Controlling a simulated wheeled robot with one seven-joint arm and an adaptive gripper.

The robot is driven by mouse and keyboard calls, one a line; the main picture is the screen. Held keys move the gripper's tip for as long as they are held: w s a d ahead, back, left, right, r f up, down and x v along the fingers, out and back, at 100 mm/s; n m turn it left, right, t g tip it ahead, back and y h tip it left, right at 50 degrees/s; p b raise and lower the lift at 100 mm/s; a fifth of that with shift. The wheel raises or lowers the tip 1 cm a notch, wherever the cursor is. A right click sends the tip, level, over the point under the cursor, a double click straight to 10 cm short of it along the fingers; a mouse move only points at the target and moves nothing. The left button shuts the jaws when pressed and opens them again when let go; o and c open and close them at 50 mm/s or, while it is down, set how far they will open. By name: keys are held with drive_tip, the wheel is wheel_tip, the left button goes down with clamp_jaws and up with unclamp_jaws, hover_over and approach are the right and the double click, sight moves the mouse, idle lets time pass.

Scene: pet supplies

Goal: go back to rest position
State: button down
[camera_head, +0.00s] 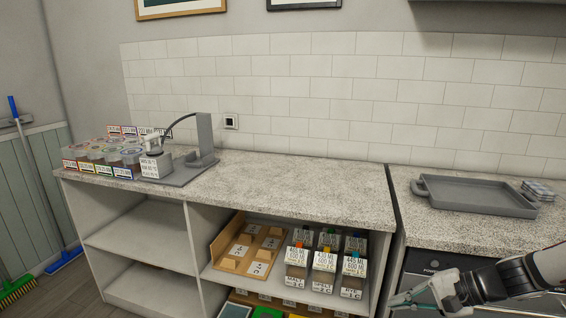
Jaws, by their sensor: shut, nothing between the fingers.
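My gripper (408,298) is at the lower right of the head view, at the end of my arm reaching in from the right edge. It is shut and empty, in front of the cabinet and below the level of the countertop. It appears apart from the shelf goods and the counter.
A speckled counter (290,188) runs along the tiled wall. A grey tray (478,194) lies on its right section. Labelled jars (105,158) and a grey device (203,140) stand at the left end.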

drive_tip(key=s+a+r+n+h+p, duration=0.3)
drive_tip(key=s+r+n+h, duration=0.2)
drive_tip(key=s+r, duration=0.8)
drive_tip(key=s+a+r+n+h+p, duration=0.4)
drive_tip(key=s+r+n, duration=0.1)
drive_tip(key=s+r, duration=0.9)
drive_tip(key=shift+s+a+r+h, duration=0.2)
drive_tip(key=shift+s+r+h, duration=0.15)
drive_tip(key=shift+r, duration=0.7)
